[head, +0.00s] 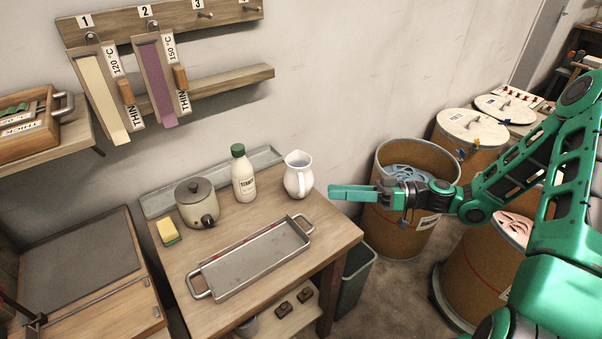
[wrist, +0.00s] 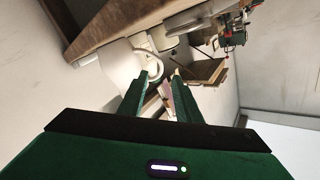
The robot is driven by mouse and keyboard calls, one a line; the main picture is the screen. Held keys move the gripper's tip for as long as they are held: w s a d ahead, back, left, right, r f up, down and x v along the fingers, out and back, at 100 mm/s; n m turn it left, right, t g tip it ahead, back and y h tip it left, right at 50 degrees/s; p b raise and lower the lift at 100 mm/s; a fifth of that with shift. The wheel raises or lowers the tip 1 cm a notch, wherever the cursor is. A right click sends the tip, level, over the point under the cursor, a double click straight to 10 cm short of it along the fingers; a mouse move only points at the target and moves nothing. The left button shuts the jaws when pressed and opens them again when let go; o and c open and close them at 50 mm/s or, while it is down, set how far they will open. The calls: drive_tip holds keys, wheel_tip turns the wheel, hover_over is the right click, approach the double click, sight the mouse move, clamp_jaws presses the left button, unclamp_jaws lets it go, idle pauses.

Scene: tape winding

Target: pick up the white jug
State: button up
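The white jug (head: 297,175) stands upright at the right end of the wooden table (head: 335,232), its handle facing the front right. In the wrist view the jug (wrist: 118,62) shows at the upper left, its handle near the tip of the left finger. My gripper (head: 338,193) is to the right of the jug, pointing left at it, with a visible gap between them in the head view. In the wrist view my gripper (wrist: 161,80) has its two green fingers apart with nothing held between them.
A green-capped bottle (head: 243,174) and a lidded pot (head: 197,204) stand left of the jug. A metal tray with handles (head: 250,262) lies in front. A yellow sponge (head: 167,232) is at the table's left. Drums (head: 400,225) stand behind my gripper.

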sight(303, 189)
drive_tip(key=a, duration=0.4)
drive_tip(key=shift+w+a, duration=0.35)
drive_tip(key=shift+a, duration=0.05)
drive_tip(key=shift+w+a+r, duration=0.15)
drive_tip(key=shift+a, duration=1.15)
drive_tip(key=shift+w+a+r, duration=0.1)
drive_tip(key=shift+a+r, duration=0.05)
drive_tip(key=shift+a, duration=1.15)
clamp_jaws()
drive_tip(key=shift+d, duration=0.1)
